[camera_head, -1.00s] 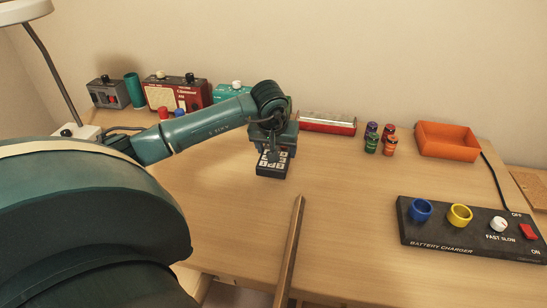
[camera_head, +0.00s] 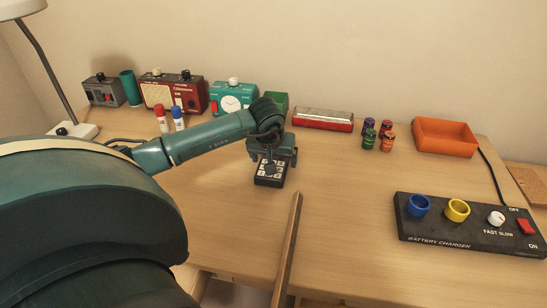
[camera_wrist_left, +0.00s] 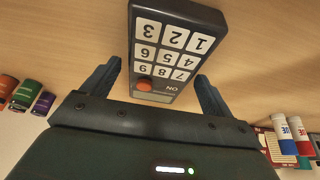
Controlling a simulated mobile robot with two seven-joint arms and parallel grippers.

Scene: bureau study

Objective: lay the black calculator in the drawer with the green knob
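The black calculator (camera_head: 270,181), with white number keys and an orange button, lies on the desk in the head view. It also fills the upper middle of the left wrist view (camera_wrist_left: 172,50). My left gripper (camera_head: 271,165) is low over the calculator's far end. In the wrist view its two fingers (camera_wrist_left: 158,85) stand apart on either side of the calculator, with a gap showing on the right. Contact on the left is hard to tell. My right gripper is not in view. No green knob shows; the drawers under the desk are mostly hidden.
Radios, a clock (camera_head: 233,100) and glue sticks (camera_head: 177,118) stand at back left.

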